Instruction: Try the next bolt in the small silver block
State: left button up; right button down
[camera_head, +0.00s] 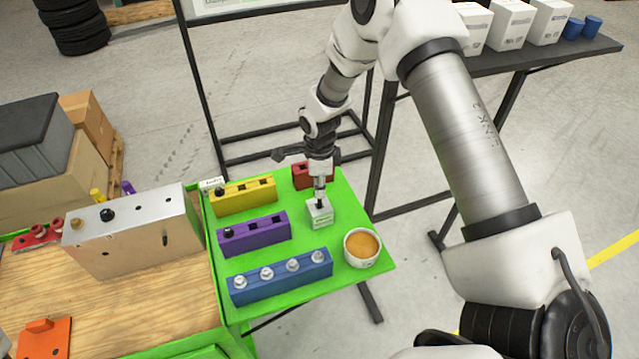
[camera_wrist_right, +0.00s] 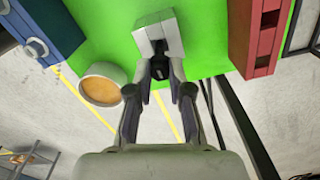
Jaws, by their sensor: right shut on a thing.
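The small silver block (camera_head: 319,218) sits on the green board, between the purple rack and the cup; it also shows in the right wrist view (camera_wrist_right: 149,33). My right gripper (camera_head: 320,197) points down right above it. In the right wrist view my right gripper (camera_wrist_right: 160,88) is shut on a dark bolt (camera_wrist_right: 160,69), which is at the block's near face. The fingers cover part of the bolt, and I cannot tell how deep it sits in the block. My left gripper is not in view.
Yellow (camera_head: 245,198), purple (camera_head: 262,236), blue (camera_head: 250,293) and red (camera_head: 301,180) racks stand on the green board (camera_head: 350,205). The blue rack holds several silver bolts. A cup (camera_head: 348,259) stands close by. A large silver chassis (camera_head: 150,245) stands left.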

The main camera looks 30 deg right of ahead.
jog(key=shift+f+b, duration=0.8)
jog(key=shift+f, duration=1.1)
jog(key=c, duration=1)
grip_release()
jog(key=shift+r, duration=0.1)
jog(key=shift+r, duration=0.1)
notch_tip(320, 180, up, 6)
jog(key=p, duration=0.6)
